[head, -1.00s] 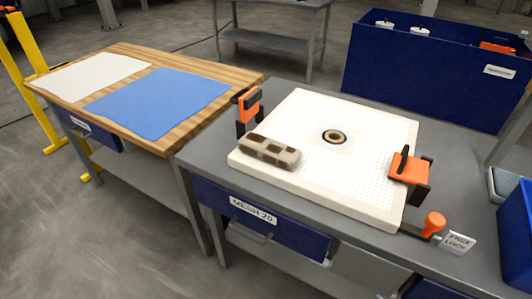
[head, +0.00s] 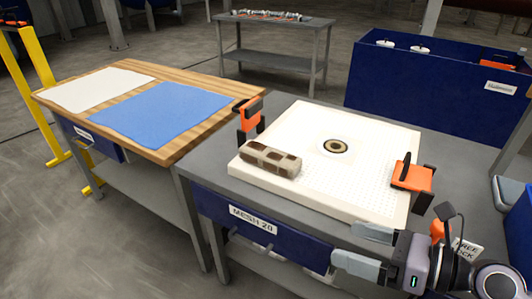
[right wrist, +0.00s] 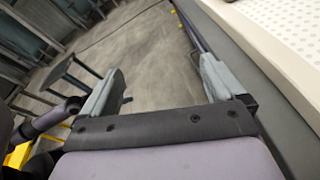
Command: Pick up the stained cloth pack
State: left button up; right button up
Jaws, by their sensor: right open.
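The stained cloth pack (head: 271,159) is a beige roll with brown patches. It lies on the front left part of the white perforated plate (head: 345,190), next to the left orange clamp. My right gripper (head: 362,249) is at the front edge of the bench, right of the pack and well apart from it, with its fingers pointing left. It is open and empty. In the right wrist view its two fingers (right wrist: 155,92) are wide apart over the floor, with the plate's corner (right wrist: 285,30) at upper right. The pack does not show there. My left gripper is not in view.
Orange clamps stand at the plate's left (head: 250,119) and right (head: 411,178). A ringed hole (head: 336,146) is in the plate's middle. A wooden table (head: 189,138) with a blue cloth (head: 160,109) and a white cloth (head: 98,90) stands left. A blue bin (head: 430,98) stands behind.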

aim_at(286, 165)
jog(key=i+j, duration=0.15)
jog(key=i, duration=0.25)
jog(key=i+j, duration=0.1)
jog(key=i, duration=0.3)
